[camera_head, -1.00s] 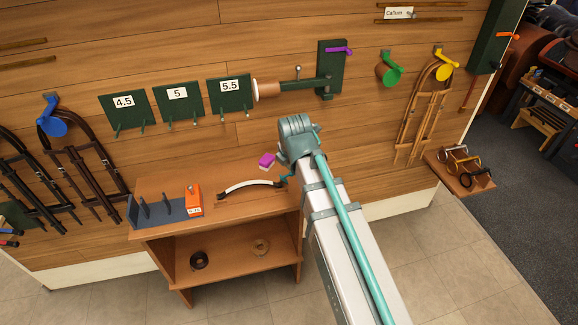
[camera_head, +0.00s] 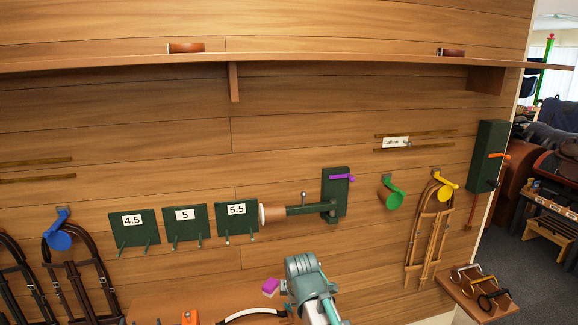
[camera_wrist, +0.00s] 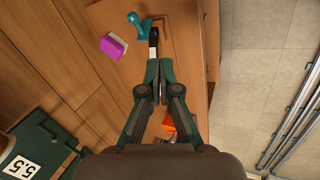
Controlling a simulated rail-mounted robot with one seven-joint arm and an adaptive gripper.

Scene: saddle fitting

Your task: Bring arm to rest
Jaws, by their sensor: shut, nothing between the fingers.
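My gripper (camera_wrist: 154,70) shows in the wrist view with its fingers together and nothing between them. It points toward the wooden bench, near the end of a white-and-black curved strip (camera_wrist: 154,40). In the head view my arm rises from the bottom edge, and its fingers are hidden behind my own links. The pale curved strip (camera_head: 254,313) also shows at the bottom of that view.
A magenta block (camera_wrist: 113,46) and a teal tool (camera_wrist: 138,24) are close to my fingers. An orange block (camera_wrist: 169,123) lies partly hidden behind my gripper. Green plates (camera_head: 185,223), a wall arm (camera_head: 305,209) and hanging straps (camera_head: 428,230) are on the wall. A shelf (camera_head: 330,60) runs above.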

